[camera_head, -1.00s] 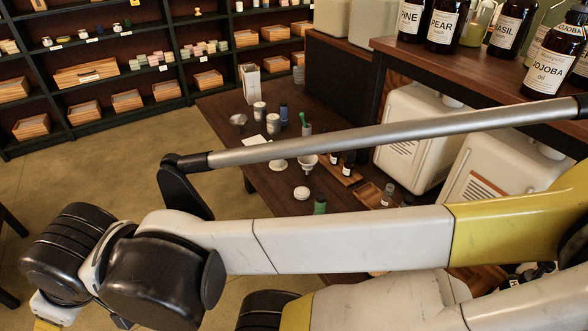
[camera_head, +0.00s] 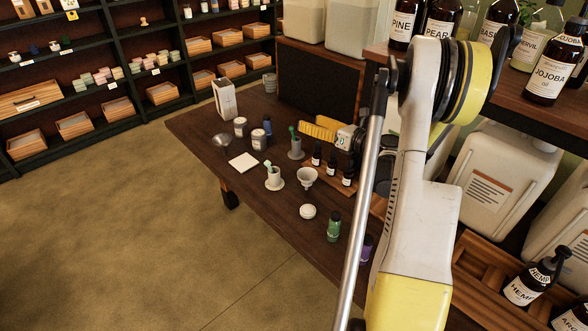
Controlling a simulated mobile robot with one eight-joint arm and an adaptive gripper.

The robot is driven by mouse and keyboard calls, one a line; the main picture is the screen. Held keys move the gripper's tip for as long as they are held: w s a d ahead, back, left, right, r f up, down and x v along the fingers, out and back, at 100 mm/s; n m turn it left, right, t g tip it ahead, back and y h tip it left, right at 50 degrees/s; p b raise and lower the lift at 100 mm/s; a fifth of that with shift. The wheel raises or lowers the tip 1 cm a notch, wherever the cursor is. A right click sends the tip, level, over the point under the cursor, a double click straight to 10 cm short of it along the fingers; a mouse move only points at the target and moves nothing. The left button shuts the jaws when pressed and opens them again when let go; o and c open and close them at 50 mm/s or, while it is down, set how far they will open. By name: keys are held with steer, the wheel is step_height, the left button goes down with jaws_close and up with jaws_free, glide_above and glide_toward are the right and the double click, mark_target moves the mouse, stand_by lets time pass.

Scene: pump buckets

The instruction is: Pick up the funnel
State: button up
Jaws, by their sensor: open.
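A small pale funnel-shaped vessel (camera_head: 306,177) stands upright on the dark wooden table, right of a white mortar-like cup (camera_head: 274,179). A grey metal funnel-like piece (camera_head: 223,141) sits farther left, near the table's left edge; I cannot tell for sure which of the two is the funnel. My gripper (camera_head: 310,126), with yellow ribbed fingers, points left over the table's back part. It is open and appears empty, behind and apart from the pale vessel. My arm hides part of the table's right side.
Small dark bottles (camera_head: 332,162) stand on a wooden tray close below my gripper. A green bottle (camera_head: 333,226), a white round jar (camera_head: 308,211), pale jars (camera_head: 240,127) and a white box (camera_head: 224,98) share the table (camera_head: 270,225). Large bottles and canisters crowd the right. The floor at left is clear.

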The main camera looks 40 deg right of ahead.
mark_target(307, 182)
steer(key=s+f+n+g, duration=0.1)
steer(key=s+f, duration=0.2)
steer(key=f, duration=0.2)
steer(key=s+d+f+n+g+y, duration=0.1)
steer(key=s+f+n+g, duration=0.1)
steer(key=f, duration=0.4)
steer(key=s+f+n+g+y, duration=0.1)
steer(key=s+f+n, duration=0.1)
steer(key=s+f, duration=0.3)
steer(key=shift+d+f+g, duration=0.2)
steer(key=shift+f+g, duration=0.1)
steer(key=shift+f, duration=0.4)
steer(key=w+a+f, duration=0.1)
steer(key=w, duration=0.1)
steer(key=w+a+f+b, duration=0.1)
steer(key=f, duration=0.1)
steer(key=shift+w+a, duration=0.1)
steer(key=shift+w, duration=0.25)
steer(key=b+x, duration=0.3)
steer(key=x, duration=0.2)
steer(key=shift+w+f, duration=0.1)
steer(key=shift+w, duration=0.2)
steer(key=c, duration=1.1)
